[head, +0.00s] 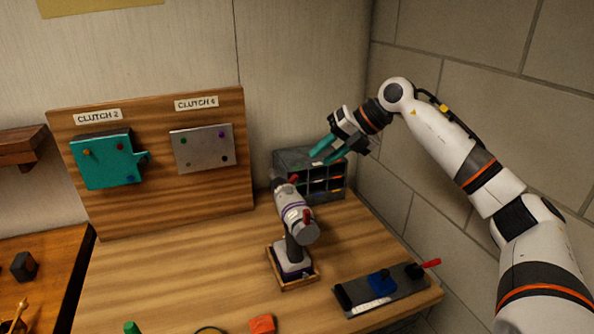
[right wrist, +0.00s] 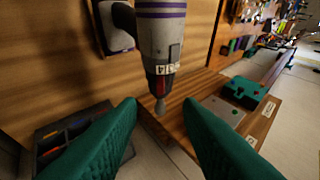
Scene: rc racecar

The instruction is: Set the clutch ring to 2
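A grey and white drill (head: 290,211) with purple stripes stands upright in a small wooden holder (head: 313,279) on the table. In the right wrist view the drill (right wrist: 161,35) hangs in from the top, with its chuck end toward me. Its clutch ring (right wrist: 162,70) carries a pale band of markings, too small to read surely. My right gripper (head: 318,158) is above and behind the drill, near the grey bin. In the right wrist view its teal fingers (right wrist: 160,112) are wide apart and empty, with the chuck tip seen between them, apart from both. My left gripper is out of view.
A wooden board carries a teal plate (head: 100,165) under a "CLUTCH 2" label (head: 98,116) and a grey plate (head: 202,149) under a label seeming to read "CLUTCH 6" (head: 196,103). A grey bin (head: 292,158) stands at the back right. A dark fixture (head: 400,288) lies front right.

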